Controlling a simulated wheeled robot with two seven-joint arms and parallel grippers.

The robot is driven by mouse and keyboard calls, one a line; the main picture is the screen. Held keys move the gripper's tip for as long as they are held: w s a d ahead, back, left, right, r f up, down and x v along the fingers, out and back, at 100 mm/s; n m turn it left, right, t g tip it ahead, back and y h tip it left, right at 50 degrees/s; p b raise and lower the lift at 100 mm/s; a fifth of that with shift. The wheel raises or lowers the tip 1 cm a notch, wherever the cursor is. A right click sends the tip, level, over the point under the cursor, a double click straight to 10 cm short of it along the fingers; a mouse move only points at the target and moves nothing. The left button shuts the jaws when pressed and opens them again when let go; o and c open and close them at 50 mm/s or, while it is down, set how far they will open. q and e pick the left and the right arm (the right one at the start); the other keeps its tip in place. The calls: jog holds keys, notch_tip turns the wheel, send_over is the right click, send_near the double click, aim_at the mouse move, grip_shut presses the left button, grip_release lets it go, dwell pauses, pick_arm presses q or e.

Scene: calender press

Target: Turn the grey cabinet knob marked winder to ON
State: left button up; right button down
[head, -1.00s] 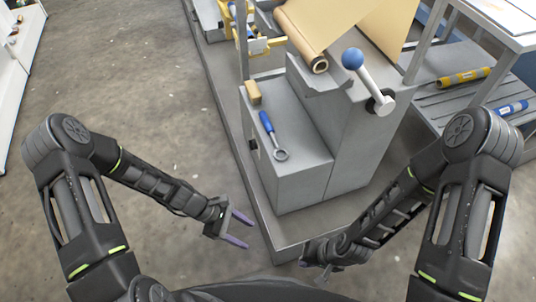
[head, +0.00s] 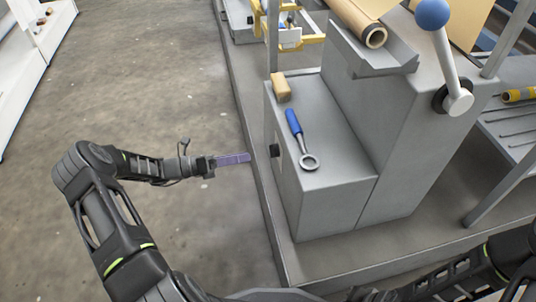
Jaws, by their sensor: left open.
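The grey cabinet (head: 318,195) is a low box in the middle of the view, joined to the taller press body. A small dark knob (head: 274,150) shows edge-on on the cabinet's left face. Its marking and the way it points cannot be read from here. My left gripper (head: 238,159) is left of that face, with its purple fingers pointing right towards the knob. The fingers overlap edge-on in this view. It is open and empty, with a small gap to the cabinet. My right arm comes in at the bottom right, and its fingers are out of view.
A blue-handled ring wrench (head: 295,124) and a tan block (head: 281,87) lie on the cabinet top. A lever with a blue ball (head: 432,13) stands on the press at right. The raised plinth edge (head: 262,205) runs below the cabinet. The floor at left is clear.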

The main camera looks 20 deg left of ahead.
aim_at(274, 150)
pick_arm(q)
jog(key=shift+d, duration=0.15)
jog(key=b+x, duration=0.2)
jog(key=x, duration=0.5)
jog(key=shift+w+d, duration=0.2)
grip_shut()
dwell(0.4)
